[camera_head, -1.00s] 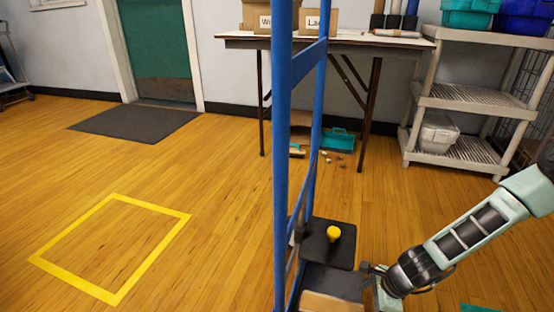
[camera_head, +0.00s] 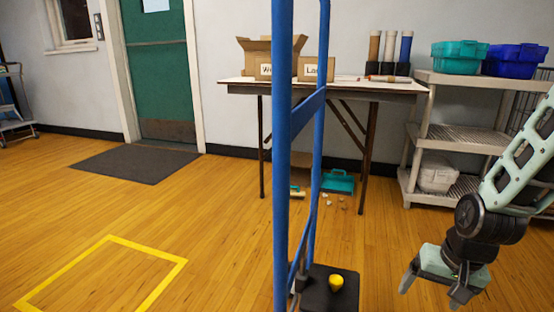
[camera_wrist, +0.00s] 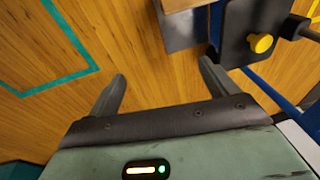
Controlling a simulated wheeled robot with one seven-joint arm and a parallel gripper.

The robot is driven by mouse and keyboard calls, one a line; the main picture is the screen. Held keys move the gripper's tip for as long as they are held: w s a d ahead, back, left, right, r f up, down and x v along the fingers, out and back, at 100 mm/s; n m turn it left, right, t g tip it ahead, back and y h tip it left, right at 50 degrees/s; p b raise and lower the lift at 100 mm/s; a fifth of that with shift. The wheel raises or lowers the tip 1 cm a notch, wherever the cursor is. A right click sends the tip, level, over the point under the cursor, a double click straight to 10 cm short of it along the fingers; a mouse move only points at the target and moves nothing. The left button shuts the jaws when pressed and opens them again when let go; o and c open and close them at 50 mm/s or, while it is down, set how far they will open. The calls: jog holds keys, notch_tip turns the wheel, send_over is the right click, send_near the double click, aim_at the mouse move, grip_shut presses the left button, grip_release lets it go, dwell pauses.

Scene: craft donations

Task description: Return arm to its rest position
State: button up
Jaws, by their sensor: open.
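My gripper (camera_head: 430,288) hangs at the lower right in the head view, pointing down, to the right of the blue hand truck (camera_head: 283,170). Its two fingers are spread apart with nothing between them. In the wrist view my gripper (camera_wrist: 162,88) is open over bare wood floor. The hand truck's black plate with a yellow knob (camera_wrist: 261,43) shows at the upper right of the wrist view, beyond the fingers. The yellow knob also shows in the head view (camera_head: 336,282).
A table (camera_head: 240,82) with cardboard boxes stands at the back. A grey shelf (camera_head: 470,80) with teal and blue bins is at the right. A teal dustpan (camera_head: 338,182) lies under the table. A yellow floor square (camera_head: 148,250) is empty. Open floor lies between.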

jog(key=s+d+r+n+h, duration=0.1)
jog(key=s+r+n, duration=0.35)
jog(key=r, duration=0.45)
jog(key=s+a+r+n+g+p, duration=0.1)
jog(key=s+a+r+n+p, duration=0.35)
jog(key=s+a+r, duration=0.35)
jog(key=s+a+r+n+g+p, duration=0.1)
jog(key=s+a+r+n+p, duration=0.25)
jog(key=s+a+p, duration=0.45)
notch_tip(320, 180, up, 37)
jog(key=w+a+p, duration=0.1)
jog(key=w+p, duration=0.1)
jog(key=p, duration=3.2)
jog(key=shift+w+a+r+m+y+p, duration=0.2)
jog(key=shift+a+m+y+p, duration=0.1)
jog(key=shift+a+m, duration=0.15)
